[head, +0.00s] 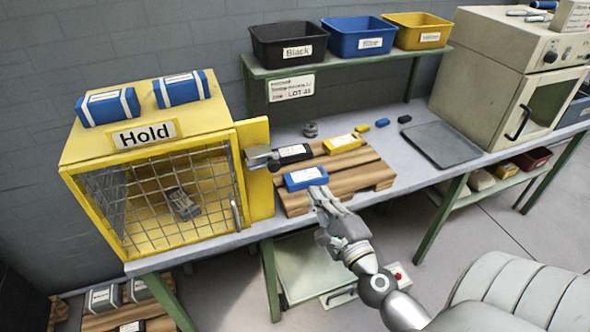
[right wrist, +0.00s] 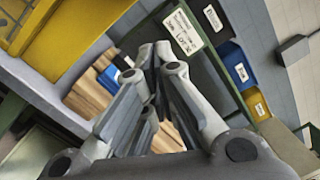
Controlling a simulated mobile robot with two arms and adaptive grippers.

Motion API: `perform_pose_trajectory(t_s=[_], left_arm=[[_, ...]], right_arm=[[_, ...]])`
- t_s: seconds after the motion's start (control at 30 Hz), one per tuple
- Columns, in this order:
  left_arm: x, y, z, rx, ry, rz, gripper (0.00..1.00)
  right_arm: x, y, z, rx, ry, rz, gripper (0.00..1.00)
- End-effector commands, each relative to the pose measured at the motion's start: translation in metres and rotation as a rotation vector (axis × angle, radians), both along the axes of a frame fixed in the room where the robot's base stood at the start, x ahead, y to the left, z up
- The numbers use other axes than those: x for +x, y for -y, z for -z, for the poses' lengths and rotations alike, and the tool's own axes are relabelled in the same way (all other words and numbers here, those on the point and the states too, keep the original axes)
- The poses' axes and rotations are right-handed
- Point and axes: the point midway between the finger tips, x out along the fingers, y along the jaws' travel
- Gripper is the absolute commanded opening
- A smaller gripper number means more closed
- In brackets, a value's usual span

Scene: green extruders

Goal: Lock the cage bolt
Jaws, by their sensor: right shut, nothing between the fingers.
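The yellow cage (head: 150,135) with a "Hold" sign stands at the left end of the bench. Its mesh front (head: 165,200) looks closed, with a grey device (head: 183,204) behind it. A grey metal piece that looks like the bolt (head: 260,157) is at the yellow side plate (head: 257,190), right of the mesh. I cannot tell its exact position. My right gripper (head: 322,200) is shut and empty, in front of the pallet and right of the cage. Its closed fingers also show in the right wrist view (right wrist: 155,65). My left gripper is not in view.
A wooden pallet (head: 345,184) carries blue (head: 306,178), yellow (head: 343,143) and black (head: 293,153) devices beside the cage. A shelf with labelled bins stands behind. A dark tray (head: 442,145) and a beige oven (head: 500,90) are at right. Two blue packs lie on the cage top.

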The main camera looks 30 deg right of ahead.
Motion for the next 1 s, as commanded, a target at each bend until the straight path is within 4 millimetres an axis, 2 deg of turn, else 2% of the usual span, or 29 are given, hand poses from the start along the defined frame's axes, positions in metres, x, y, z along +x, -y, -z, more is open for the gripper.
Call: perform_pose_trajectory(t_s=[0.03,0.33,0.4,0.6,1.0], left_arm=[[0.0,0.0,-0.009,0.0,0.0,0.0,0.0],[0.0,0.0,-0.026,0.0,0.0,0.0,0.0],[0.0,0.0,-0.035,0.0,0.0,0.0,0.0],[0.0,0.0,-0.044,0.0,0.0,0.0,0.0],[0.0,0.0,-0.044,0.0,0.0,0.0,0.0]], right_arm=[[0.009,0.001,-0.006,0.0,0.003,-0.001,0.0],[0.056,0.01,-0.01,0.0,0.001,0.0,0.0],[0.058,-0.002,-0.017,0.005,0.001,-0.001,0.0],[0.065,-0.02,-0.023,0.002,-0.001,-0.001,0.0],[0.067,-0.024,-0.023,0.0,-0.001,0.0,0.0]])
